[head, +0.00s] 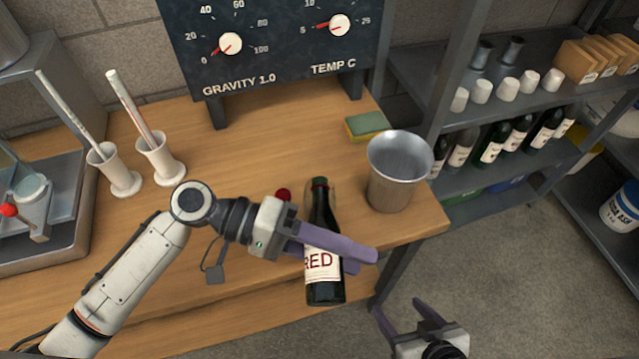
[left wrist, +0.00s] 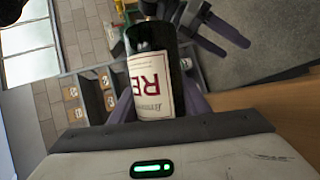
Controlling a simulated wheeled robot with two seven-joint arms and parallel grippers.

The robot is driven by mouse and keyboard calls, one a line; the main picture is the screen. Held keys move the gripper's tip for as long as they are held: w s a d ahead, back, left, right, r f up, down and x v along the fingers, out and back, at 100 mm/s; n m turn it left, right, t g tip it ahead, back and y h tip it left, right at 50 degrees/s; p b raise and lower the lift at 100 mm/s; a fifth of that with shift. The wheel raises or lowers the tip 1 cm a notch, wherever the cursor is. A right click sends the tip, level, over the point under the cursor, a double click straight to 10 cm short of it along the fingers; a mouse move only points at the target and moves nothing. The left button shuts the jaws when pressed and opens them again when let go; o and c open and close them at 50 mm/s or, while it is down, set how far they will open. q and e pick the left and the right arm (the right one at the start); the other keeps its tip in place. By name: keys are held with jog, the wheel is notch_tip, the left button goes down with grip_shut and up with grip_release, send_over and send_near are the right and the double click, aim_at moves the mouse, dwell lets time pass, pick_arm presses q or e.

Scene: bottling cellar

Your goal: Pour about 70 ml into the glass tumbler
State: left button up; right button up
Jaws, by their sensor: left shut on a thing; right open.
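My left gripper (head: 362,262) is shut on a dark green bottle (head: 326,291) with a white label reading RED. The bottle is close to upright, neck up, in front of the bench's edge. It also shows in the left wrist view (left wrist: 158,40), its label between the fingers. I cannot make out a glass tumbler clearly. A faint tan outline beside the bottle's neck may be something behind it, but the bottle hides most of it. My right gripper (head: 400,313) is open and empty at the lower right, below the bench top.
A metal cup (head: 397,180) stands near the bench's right end, with a sponge (head: 367,126) behind it. A small red ball (head: 283,195) is behind my left gripper. Two white holders (head: 118,172) with thin tubes stand left. A gauge panel (head: 285,45) is at the back.

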pick_arm(q)
jog(key=shift+r+p, duration=0.3)
jog(key=shift+r, duration=0.1)
jog(key=shift+s+r+n, duration=0.25)
jog(key=shift+s+n, duration=0.15)
jog(key=shift+s, duration=0.15)
dwell(0.8)
jog(key=shift+r+g, duration=0.3)
jog(key=shift+r, duration=0.05)
dwell(1.5)
jog(key=shift+f, duration=0.35)
notch_tip(320, 180, down, 4)
jog(key=m+t+b, duration=0.1)
jog(key=m+b, duration=0.1)
jog(key=b, duration=0.2)
jog(key=shift+r+t, duration=0.1)
jog(key=shift+t, duration=0.3)
dwell(1.0)
